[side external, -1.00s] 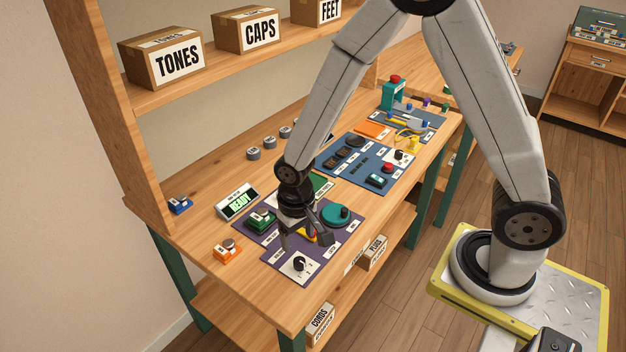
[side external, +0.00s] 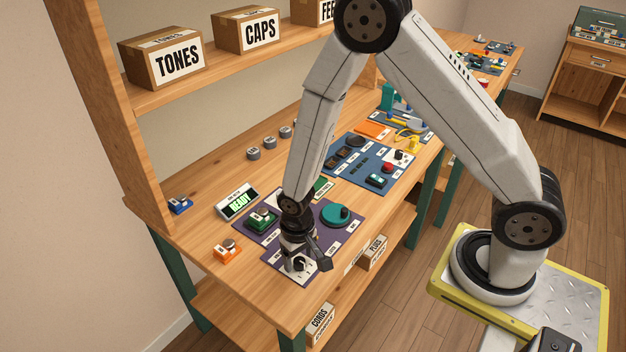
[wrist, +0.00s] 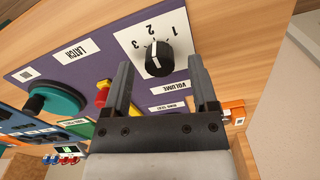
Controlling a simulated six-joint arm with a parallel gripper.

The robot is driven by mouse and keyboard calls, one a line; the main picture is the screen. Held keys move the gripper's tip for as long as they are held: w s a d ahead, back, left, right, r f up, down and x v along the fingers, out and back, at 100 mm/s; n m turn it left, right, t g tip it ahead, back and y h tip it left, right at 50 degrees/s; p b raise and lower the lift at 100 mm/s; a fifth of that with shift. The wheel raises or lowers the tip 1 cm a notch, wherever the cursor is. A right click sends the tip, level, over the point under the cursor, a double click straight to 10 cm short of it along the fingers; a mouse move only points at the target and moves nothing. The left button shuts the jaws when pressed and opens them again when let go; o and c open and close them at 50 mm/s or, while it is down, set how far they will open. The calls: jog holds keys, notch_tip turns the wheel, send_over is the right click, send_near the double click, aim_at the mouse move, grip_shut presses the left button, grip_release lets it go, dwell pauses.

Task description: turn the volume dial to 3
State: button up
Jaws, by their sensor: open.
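The volume dial (wrist: 158,60) is a black knob with a white pointer line, on a white plate (wrist: 128,38) marked 1, 2 and 3. In the wrist view its line points toward the numbered side, around 2 to 3; the exact mark is hard to tell. My gripper (wrist: 158,66) is open, its fingertips to either side of the dial in that view, with a gap to both sides. In the side view my gripper (side external: 299,258) is low over the white plate at the purple panel's front corner and partly hides the dial. I cannot tell whether the fingers reach down around it.
The purple panel (side external: 333,243) also carries a teal latch dial (side external: 336,214) and a green block (side external: 262,220). A yellow part with a red top (wrist: 103,94) is near my left finger. A READY display (side external: 238,201) and an orange block (side external: 227,249) stand nearby.

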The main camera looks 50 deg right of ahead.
jog(key=shift+f, duration=0.3)
grip_shut()
jog(key=shift+n, duration=0.4)
jog(key=n, duration=0.9)
dwell(0.3)
dwell(0.5)
